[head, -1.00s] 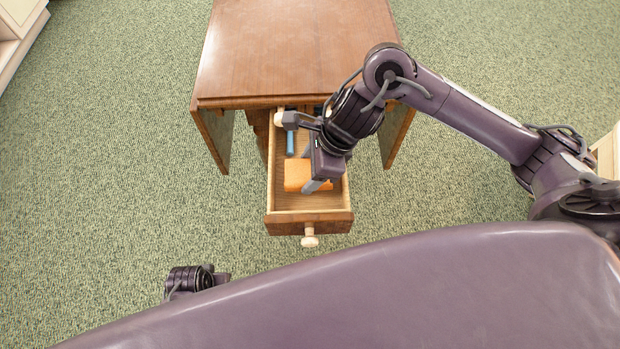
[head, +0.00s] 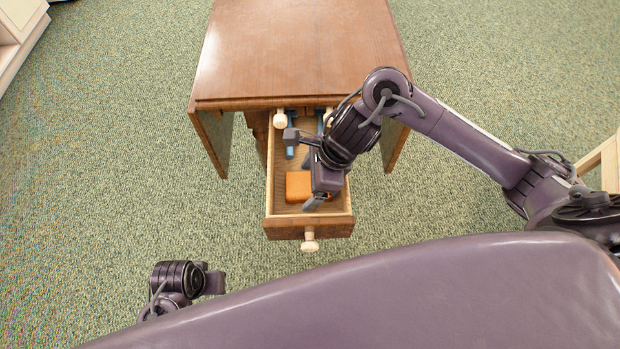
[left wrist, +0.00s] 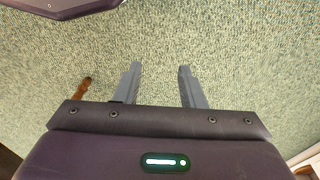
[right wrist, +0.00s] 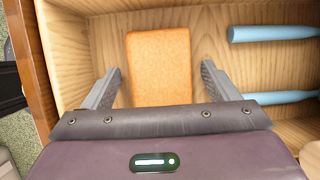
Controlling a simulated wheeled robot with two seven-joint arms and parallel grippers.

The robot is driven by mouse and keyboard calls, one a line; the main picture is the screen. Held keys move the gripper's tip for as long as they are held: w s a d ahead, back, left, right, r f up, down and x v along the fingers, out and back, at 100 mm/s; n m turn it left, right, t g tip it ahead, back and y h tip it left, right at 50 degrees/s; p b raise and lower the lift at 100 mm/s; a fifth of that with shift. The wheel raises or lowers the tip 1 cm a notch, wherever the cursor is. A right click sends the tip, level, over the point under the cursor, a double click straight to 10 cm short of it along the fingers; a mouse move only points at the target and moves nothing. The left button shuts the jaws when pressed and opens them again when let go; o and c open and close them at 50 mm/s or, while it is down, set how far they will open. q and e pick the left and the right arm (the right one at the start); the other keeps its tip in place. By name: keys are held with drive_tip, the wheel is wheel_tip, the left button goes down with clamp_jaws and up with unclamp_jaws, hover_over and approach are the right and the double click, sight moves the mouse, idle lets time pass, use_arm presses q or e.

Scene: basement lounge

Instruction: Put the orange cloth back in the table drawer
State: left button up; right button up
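The orange cloth (head: 298,186), a folded block, lies on the floor of the open table drawer (head: 283,210). In the right wrist view the cloth (right wrist: 160,65) lies flat on the wooden drawer bottom (right wrist: 95,50). My right gripper (head: 313,203) is inside or just above the drawer at the cloth's right side. Its fingers (right wrist: 162,80) are spread apart, with the cloth's near part between them and gaps on both sides. My left gripper (left wrist: 158,75) is open and empty above the carpet, away from the table.
Blue rod-like items (right wrist: 272,33) lie in the drawer beside the cloth; one shows in the head view (head: 290,150). The drawer front has a pale knob (head: 309,240). The wooden tabletop (head: 300,50) is bare. Green carpet around is clear. A pale cabinet (head: 20,35) stands far left.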

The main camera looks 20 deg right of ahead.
drive_tip(key=shift+d+r, duration=0.15)
drive_tip(key=shift+r, duration=0.15)
use_arm(q)
wheel_tip(320, 180, down, 10)
drive_tip(key=s+a+p, duration=0.1)
drive_tip(key=a+p, duration=0.1)
drive_tip(key=p, duration=0.1)
drive_tip(key=shift+s+f+t, duration=0.2)
drive_tip(key=shift+t, duration=0.1)
use_arm(e)
drive_tip(key=v, duration=1.1)
drive_tip(key=shift+s+d+r, duration=0.1)
drive_tip(key=shift+d, duration=0.05)
